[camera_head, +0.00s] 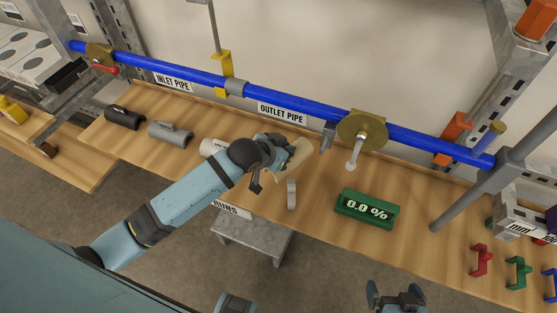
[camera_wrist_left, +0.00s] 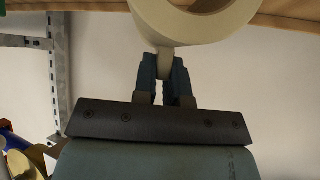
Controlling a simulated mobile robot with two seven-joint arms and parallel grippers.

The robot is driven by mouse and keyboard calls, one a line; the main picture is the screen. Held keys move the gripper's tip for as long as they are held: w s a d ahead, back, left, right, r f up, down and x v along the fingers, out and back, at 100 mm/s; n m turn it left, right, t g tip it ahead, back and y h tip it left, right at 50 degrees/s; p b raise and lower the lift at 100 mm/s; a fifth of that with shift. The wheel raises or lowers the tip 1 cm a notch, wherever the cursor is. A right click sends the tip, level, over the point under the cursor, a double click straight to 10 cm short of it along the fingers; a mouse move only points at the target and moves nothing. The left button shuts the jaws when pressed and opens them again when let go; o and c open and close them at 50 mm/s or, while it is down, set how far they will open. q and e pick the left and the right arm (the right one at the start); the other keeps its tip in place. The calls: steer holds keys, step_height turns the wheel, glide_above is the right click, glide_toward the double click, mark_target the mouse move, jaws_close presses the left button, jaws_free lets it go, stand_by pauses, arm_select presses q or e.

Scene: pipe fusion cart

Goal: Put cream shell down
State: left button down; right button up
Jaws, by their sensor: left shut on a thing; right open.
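The cream shell (camera_head: 292,162) is in my left gripper (camera_head: 277,144), above the wooden bench in the head view. It is partly hidden there by the gripper and wrist. In the left wrist view the cream shell (camera_wrist_left: 195,22) shows as a thick round ring at the top, and the left gripper (camera_wrist_left: 165,75) is shut on its lower part. My right gripper (camera_head: 397,290) is open and empty at the bottom of the head view, in front of the bench and well away from the shell.
A blue pipe (camera_head: 190,71) runs above the wooden bench (camera_head: 330,180). On the bench are a black shell (camera_head: 124,117), a grey shell (camera_head: 170,134), a white cylinder (camera_head: 211,147), a small grey piece (camera_head: 291,194) and a green display (camera_head: 367,209) reading 0.0 %. Clear wood lies around the display.

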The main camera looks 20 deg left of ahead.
arm_select(q)
steer(key=shift+f, duration=2.55)
arm_select(e)
steer(key=shift+w+d+f, duration=0.2)
steer(key=shift+w, duration=0.2)
arm_select(q)
steer(key=c, duration=1.2)
jaws_free()
steer(key=shift+f, duration=0.15)
arm_select(e)
steer(key=shift+a, duration=0.1)
arm_select(q)
steer(key=shift+r, duration=0.2)
steer(key=v, duration=1)
steer(key=s+f, duration=0.3)
steer(key=s, duration=0.2)
steer(key=s+f+n, duration=0.1)
steer(key=s+f, duration=0.3)
steer(key=s, duration=0.1)
steer(key=s+d+f+n+t+y, duration=0.1)
steer(key=s+f, duration=0.2)
steer(key=s, duration=0.2)
steer(key=shift+s+f+p, duration=0.15)
steer(key=shift+f+p, duration=0.1)
steer(key=shift+p, duration=0.05)
arm_select(e)
steer(key=shift+s+r, duration=0.1)
steer(key=shift+r, duration=0.35)
